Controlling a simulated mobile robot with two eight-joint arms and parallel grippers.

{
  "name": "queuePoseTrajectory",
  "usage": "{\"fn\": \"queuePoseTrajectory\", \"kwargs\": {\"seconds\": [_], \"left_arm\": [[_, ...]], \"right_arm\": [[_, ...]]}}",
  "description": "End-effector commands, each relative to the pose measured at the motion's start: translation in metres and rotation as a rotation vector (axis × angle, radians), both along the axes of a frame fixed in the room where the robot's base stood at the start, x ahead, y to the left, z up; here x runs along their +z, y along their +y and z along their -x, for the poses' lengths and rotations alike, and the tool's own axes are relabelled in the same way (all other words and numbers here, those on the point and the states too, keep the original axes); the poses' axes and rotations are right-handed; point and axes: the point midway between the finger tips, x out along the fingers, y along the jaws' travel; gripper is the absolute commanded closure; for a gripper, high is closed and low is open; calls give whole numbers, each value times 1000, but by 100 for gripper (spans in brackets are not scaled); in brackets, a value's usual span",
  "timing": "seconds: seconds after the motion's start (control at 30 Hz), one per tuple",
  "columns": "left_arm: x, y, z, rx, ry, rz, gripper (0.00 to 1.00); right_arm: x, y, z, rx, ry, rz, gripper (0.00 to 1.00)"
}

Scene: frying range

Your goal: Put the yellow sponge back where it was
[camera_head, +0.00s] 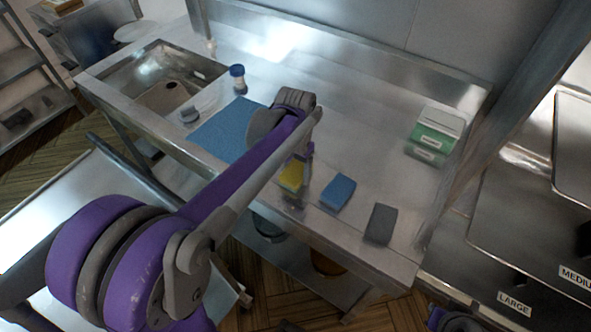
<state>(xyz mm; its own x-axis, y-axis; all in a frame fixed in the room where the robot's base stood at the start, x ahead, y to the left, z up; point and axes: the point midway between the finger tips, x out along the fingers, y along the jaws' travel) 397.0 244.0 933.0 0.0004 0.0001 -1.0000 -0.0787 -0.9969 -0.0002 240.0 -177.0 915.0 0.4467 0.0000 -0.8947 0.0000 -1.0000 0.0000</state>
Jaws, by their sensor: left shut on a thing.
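The yellow sponge (291,176) is at my left gripper (296,185), over the metal counter (340,120). My left arm comes in from the left and reaches down to it, and the gripper is shut on the sponge. The arm hides part of the gripper and sponge. I cannot tell whether the sponge touches the counter. A blue sponge (338,192) lies just to the right, and a dark grey sponge (381,224) lies farther right, near the front edge.
A blue cloth (222,130) lies left of the gripper. A blue-capped bottle (238,78) stands near the sink (165,80). A green and white box (435,136) stands at the right. The counter behind the sponges is clear.

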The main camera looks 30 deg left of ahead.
Motion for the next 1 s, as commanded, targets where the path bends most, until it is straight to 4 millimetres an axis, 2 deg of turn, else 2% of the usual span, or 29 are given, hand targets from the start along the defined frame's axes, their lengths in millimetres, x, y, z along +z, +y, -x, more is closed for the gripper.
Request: {"fn": "queuePoseTrajectory", "kwargs": {"seconds": [0.03,0.2,0.43,0.57,1.0], "left_arm": [[-3,0,0,0,0,0,27],[-1,0,0,0,0,0,0],[0,0,0,0,0,0,0],[10,0,0,0,0,0,0],[98,0,0,0,0,0,0]], "right_arm": [[-2,0,1,0,1,0,100],[-1,0,0,0,1,0,100],[0,0,0,0,0,0,100],[3,0,-1,0,-1,0,100],[12,0,-3,0,-7,0,100]]}}
